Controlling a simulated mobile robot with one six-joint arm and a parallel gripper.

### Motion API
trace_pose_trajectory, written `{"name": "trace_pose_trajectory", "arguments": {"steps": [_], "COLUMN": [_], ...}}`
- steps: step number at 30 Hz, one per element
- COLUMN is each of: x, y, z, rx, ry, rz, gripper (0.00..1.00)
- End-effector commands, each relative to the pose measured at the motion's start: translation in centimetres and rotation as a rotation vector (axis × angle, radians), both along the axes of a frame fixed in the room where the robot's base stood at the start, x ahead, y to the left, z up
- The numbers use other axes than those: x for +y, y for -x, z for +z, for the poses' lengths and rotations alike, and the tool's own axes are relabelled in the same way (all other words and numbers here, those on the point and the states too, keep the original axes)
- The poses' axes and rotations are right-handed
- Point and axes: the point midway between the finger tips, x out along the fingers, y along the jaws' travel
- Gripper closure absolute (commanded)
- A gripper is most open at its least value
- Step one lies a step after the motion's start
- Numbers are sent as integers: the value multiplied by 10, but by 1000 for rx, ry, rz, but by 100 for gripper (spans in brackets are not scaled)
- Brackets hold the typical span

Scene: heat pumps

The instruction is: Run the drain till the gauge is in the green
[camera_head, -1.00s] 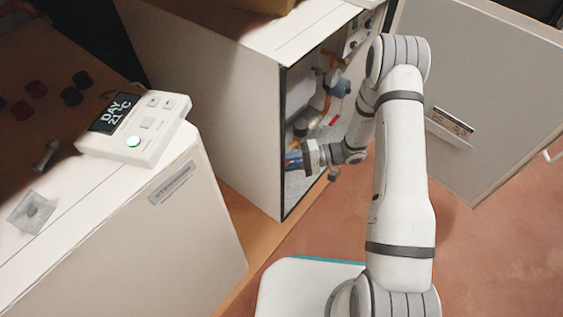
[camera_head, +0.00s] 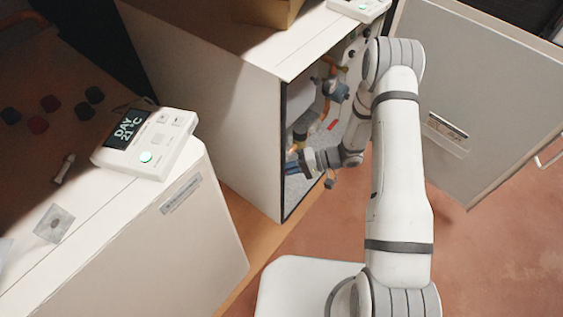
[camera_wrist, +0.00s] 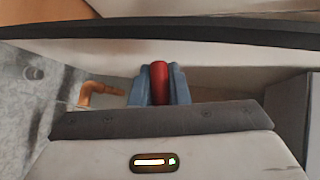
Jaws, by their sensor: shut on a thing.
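My gripper (camera_head: 292,164) reaches into the open heat pump cabinet (camera_head: 212,120), low near its left inner wall. In the wrist view its blue fingers (camera_wrist: 160,88) are shut on a red handle (camera_wrist: 159,78), which stands between them. An orange copper pipe (camera_wrist: 98,92) ends just left of the fingers. What the handle joins is hidden behind my gripper. I cannot make out the gauge or a needle in either view.
The cabinet door (camera_head: 480,110) stands open at the right. Inside are a blue-grey pump part (camera_head: 336,90) and pipes. A second white cabinet (camera_head: 190,235) with a lit thermostat (camera_head: 147,142) stands at the left. Clear red floor (camera_head: 490,260) lies at the lower right.

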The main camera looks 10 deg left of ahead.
Motion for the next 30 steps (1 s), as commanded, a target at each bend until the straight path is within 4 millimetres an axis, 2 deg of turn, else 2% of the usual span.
{"name": "trace_pose_trajectory", "arguments": {"steps": [1, 15, 30], "x": [-2, -5, -7], "y": [0, -5, -8], "z": [5, -14, -20], "rx": [-28, -297, -369], "ry": [22, 180, 223], "rz": [-2, -3, -5], "gripper": [100, 100, 100]}}
